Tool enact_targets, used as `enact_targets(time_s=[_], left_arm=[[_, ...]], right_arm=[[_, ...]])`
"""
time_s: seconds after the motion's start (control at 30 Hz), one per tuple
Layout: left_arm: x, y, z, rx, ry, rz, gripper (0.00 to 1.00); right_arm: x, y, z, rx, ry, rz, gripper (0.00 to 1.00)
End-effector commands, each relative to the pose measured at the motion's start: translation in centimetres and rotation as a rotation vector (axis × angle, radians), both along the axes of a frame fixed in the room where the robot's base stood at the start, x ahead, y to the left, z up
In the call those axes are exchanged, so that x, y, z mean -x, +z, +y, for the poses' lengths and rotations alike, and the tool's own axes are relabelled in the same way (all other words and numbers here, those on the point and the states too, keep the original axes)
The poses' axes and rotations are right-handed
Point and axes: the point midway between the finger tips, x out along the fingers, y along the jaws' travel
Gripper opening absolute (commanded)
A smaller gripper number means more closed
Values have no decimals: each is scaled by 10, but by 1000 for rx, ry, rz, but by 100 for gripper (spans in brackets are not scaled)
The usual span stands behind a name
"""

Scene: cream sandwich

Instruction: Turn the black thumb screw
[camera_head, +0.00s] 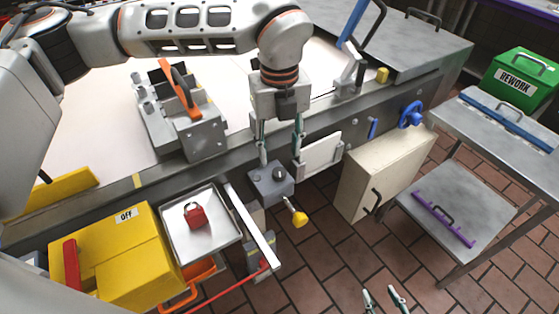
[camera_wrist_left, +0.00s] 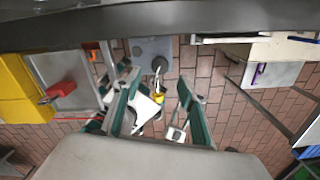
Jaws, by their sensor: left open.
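A dark round knob (camera_head: 279,173), which looks like the black thumb screw, sits on top of a grey metal block (camera_head: 262,188) at the front of the machine. It also shows in the left wrist view (camera_wrist_left: 159,64), beyond and between my fingers. My left gripper (camera_head: 280,158) is open and empty, pointing down just above the block, with its fingers apart to either side of the knob. I cannot tell whether either finger touches the block. My right gripper (camera_head: 381,291) is open and empty at the bottom edge of the head view, low over the floor and well away from the block.
A yellow-ended lever (camera_head: 299,218) sticks out from the block. A white panel (camera_head: 320,153) stands close on its right. A metal tray (camera_head: 227,238) with a red padlock-like object (camera_head: 194,214) and a yellow box (camera_head: 142,246) lie left. A cream cabinet (camera_head: 370,180) stands right.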

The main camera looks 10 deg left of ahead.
Motion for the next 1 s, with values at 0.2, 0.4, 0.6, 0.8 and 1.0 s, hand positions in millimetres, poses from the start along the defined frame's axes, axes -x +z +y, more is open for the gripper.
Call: enact_targets(time_s=[0.2,0.4,0.6,0.8,1.0], left_arm=[[0,38,0,0,1,-1,41],[0,52,0,0,1,1,41],[0,54,0,0,1,2,41],[0,53,0,0,1,1,41],[0,53,0,0,0,1,41]], right_arm=[[0,0,0,-1,-1,0,40],[0,0,0,-1,-1,0,40],[0,0,0,-1,-1,0,40],[0,0,1,-1,0,0,40],[-1,1,1,-3,-1,-2,40]])
